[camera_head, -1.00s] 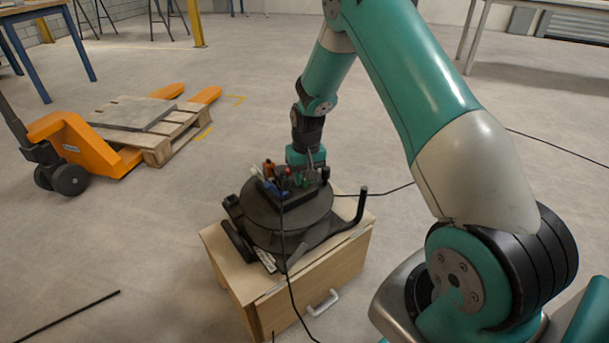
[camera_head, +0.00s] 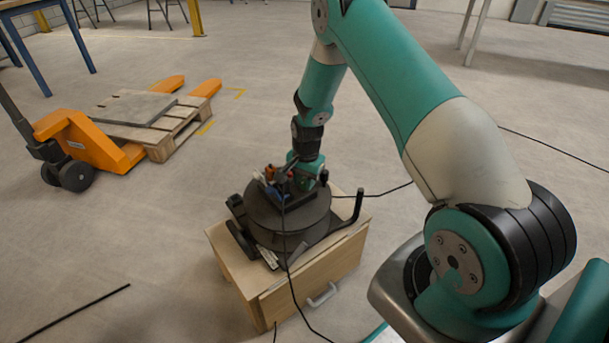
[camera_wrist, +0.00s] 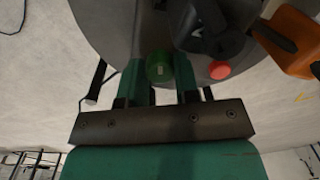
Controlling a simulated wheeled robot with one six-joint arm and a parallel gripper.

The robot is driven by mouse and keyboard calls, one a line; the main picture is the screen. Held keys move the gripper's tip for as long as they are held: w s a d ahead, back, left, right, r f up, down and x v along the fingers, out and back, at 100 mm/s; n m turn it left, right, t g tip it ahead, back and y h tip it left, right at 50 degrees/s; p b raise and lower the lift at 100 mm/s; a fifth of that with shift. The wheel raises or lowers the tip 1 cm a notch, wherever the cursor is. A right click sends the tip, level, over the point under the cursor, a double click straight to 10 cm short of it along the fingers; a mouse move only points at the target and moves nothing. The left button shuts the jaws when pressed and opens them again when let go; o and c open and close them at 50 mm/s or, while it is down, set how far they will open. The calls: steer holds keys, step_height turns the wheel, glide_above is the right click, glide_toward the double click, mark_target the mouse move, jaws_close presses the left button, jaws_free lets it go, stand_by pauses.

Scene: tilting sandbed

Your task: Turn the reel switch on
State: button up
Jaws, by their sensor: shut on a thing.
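The cable reel (camera_head: 262,217) is a dark drum lying flat on a wooden cabinet. On its top sit a green round knob (camera_wrist: 158,68), a red round button (camera_wrist: 219,70) and an orange plug (camera_wrist: 291,38). My gripper (camera_wrist: 158,82) is at the reel's top, with one teal finger on each side of the green knob, shut on it. The red button is just right of the right finger. In the head view my gripper (camera_head: 303,178) is over the reel's top, and the knob cannot be made out there.
The wooden cabinet (camera_head: 315,275) has a white handle in front. A black cable runs down over its front and another runs off to the right. A dark tubular handle (camera_head: 357,207) stands at the reel's right. A pallet truck with a pallet (camera_head: 165,135) is far left.

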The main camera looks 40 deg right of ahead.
steer(key=shift+m+p, duration=0.45)
steer(key=shift+m, duration=0.55)
steer(key=o, duration=0.9)
steer(key=r+p, duration=0.1)
steer(key=r, duration=0.4)
steer(key=r+p, duration=0.1)
steer(key=r, duration=0.5)
steer(key=r+p, duration=0.1)
steer(key=r, duration=0.5)
steer(key=shift+s+r+p, duration=0.2)
steer(key=shift+s+p, duration=0.1)
steer(key=shift+s, duration=0.1)
